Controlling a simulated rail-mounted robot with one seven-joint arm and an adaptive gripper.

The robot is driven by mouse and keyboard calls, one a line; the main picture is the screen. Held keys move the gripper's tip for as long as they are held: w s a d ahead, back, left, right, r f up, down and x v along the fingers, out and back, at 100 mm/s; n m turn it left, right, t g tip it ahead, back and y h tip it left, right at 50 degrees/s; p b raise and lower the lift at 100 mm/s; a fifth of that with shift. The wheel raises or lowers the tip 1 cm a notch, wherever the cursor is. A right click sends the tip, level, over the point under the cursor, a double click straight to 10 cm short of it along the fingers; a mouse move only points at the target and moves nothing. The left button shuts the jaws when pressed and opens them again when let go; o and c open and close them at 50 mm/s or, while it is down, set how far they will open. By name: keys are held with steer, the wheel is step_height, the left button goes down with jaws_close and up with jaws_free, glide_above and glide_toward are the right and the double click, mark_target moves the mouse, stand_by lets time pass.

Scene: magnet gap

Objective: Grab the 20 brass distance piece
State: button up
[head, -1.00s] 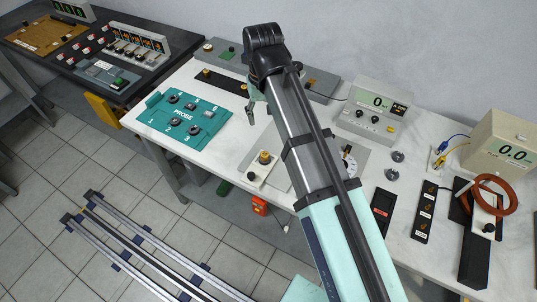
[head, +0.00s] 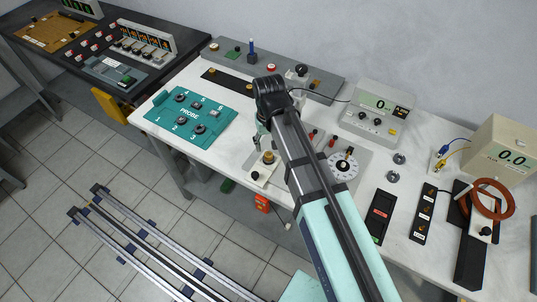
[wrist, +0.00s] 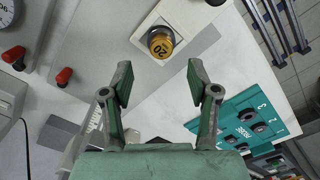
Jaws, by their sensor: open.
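The brass distance piece marked 20 (wrist: 160,43) stands in a white holder (wrist: 178,18) in the wrist view, just beyond my fingertips and centred between them. My gripper (wrist: 159,76) is open and empty, with one green-grey finger on each side and a clear gap to the piece. In the head view the brass piece (head: 268,157) sits on the white holder (head: 257,178) near the front edge of the bench. My gripper (head: 262,136) is close behind it there, partly hidden by my arm.
A teal PROBE board (head: 165,118) lies left of the holder. A dial plate (head: 343,168) is to the right, beside my arm. Red-capped parts (wrist: 64,77) show at left in the wrist view. Meters and a black strip (head: 226,80) stand further back.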

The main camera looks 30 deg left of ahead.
mark_target(268, 154)
steer(key=shift+s+f+p, duration=0.15)
steer(key=shift+f+p, duration=0.95)
steer(key=shift+f, duration=1.5)
steer(key=shift+c, duration=0.4)
jaws_close()
